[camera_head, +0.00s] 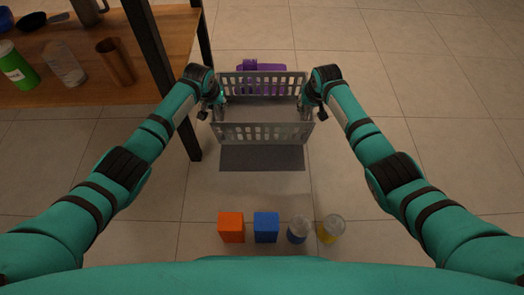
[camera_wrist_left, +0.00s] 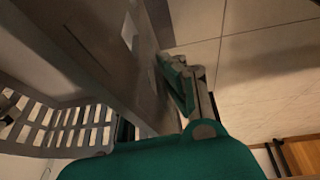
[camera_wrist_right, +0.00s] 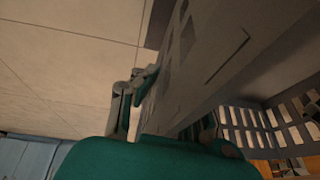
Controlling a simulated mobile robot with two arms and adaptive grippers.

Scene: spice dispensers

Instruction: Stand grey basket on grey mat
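The grey basket (camera_head: 262,133) is upright between my two grippers in the head view, with slotted walls and an empty-looking inside. The grey mat (camera_head: 262,158) lies on the floor; its near part shows below the basket's near wall. I cannot tell whether the basket touches it. My left gripper (camera_head: 220,108) is at the basket's left end wall, which fills much of the left wrist view (camera_wrist_left: 110,50). My right gripper (camera_head: 304,108) is at the right end wall, close up in the right wrist view (camera_wrist_right: 225,60). Both seem to have the wall between their fingers; the inner fingers are mostly hidden.
A purple object (camera_head: 262,65) lies behind the basket. An orange box (camera_head: 231,227), a blue box (camera_head: 266,227) and two jars (camera_head: 298,230) (camera_head: 331,229) stand in front. A wooden table (camera_head: 150,85) with containers is at the left. The floor at the right is clear.

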